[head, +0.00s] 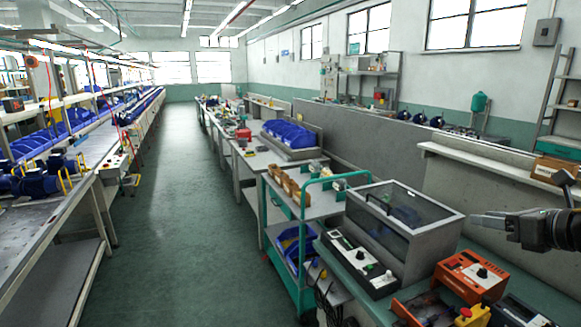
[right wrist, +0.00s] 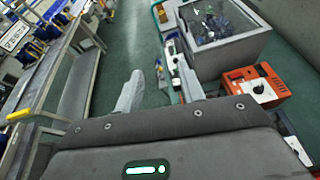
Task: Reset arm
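My right gripper (head: 482,218) shows at the right edge of the head view, pointing left, above the green bench. My left gripper is not in view.
A green-framed cart (head: 303,268) with blue bins stands left of the bench. A black-and-white control unit (head: 358,262) and a yellow switch box with a red button (head: 471,316) are on the bench. A conveyor line (head: 92,150) runs along the left. The green floor aisle (head: 190,220) is clear.

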